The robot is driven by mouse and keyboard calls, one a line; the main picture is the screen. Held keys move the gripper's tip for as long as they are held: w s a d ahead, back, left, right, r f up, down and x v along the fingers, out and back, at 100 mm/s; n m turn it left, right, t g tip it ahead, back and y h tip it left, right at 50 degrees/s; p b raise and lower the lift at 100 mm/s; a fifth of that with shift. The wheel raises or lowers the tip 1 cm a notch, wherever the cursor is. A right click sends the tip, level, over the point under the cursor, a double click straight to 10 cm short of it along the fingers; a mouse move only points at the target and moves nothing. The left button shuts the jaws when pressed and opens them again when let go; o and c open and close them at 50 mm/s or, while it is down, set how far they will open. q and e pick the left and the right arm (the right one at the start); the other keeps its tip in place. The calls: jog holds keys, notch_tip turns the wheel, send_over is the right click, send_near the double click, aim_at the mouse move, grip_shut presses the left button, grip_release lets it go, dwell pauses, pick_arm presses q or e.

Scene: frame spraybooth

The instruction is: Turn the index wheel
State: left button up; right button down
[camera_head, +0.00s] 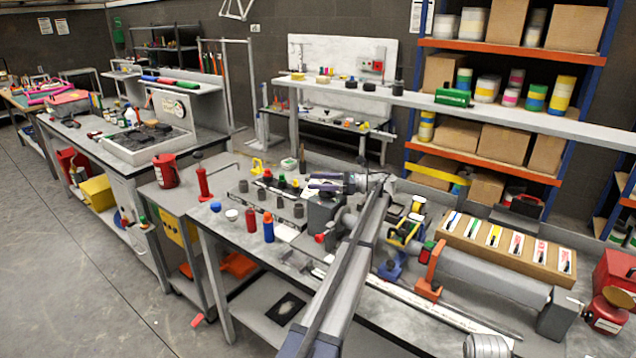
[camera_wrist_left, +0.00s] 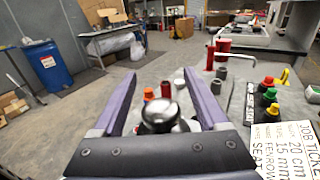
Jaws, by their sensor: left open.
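My left gripper (camera_head: 318,183) is open above the workbench, over a grey block (camera_head: 322,212). Its purple fingers point left in the head view and stand wide apart in the left wrist view (camera_wrist_left: 159,76). A dark, shiny rounded knob (camera_wrist_left: 160,116) shows between the fingers, near their base. No finger visibly closes on it. I cannot tell whether this knob belongs to the index wheel. No index wheel can be clearly picked out in the head view, where my arm covers part of the bench machine. My right gripper is not in view.
A red bottle (camera_head: 251,220) and a blue bottle with an orange cap (camera_head: 268,227) stand left of the gripper. A long grey tube (camera_head: 485,275) and a card tray (camera_head: 505,246) lie to the right. A job ticket (camera_wrist_left: 287,133) lies on the bench.

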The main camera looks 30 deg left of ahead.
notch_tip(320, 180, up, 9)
jog(key=p, duration=0.8)
jog(key=shift+p, duration=0.3)
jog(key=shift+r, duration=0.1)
